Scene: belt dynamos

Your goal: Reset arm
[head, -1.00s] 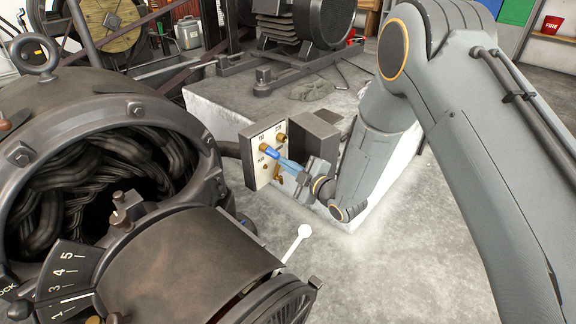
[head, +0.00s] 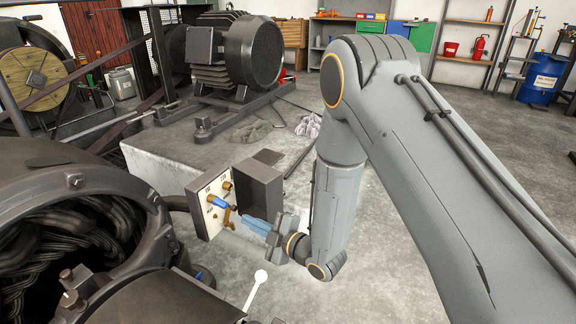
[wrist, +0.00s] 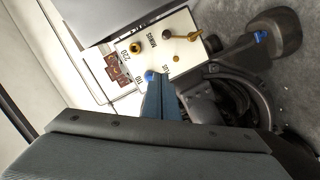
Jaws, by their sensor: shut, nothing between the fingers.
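My gripper (head: 243,221) has blue fingers that are shut with nothing between them. It points left at a pale terminal panel (head: 206,222) on a dark box, with a small gap between the fingertips and the panel's fittings. The panel carries brass terminals and a blue-sleeved piece (head: 222,203). In the wrist view the shut fingers (wrist: 154,80) point up at the panel (wrist: 185,50), which has labels such as 220 and MINUS. A blue tip shows just beyond them, and the fingers hide part of that corner.
A large dark machine with thick coils (head: 70,235) fills the lower left, close to the panel. A white-knobbed lever (head: 261,276) stands below my gripper. A motor (head: 235,50) rests on a concrete plinth behind. The floor to the right is mostly clear.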

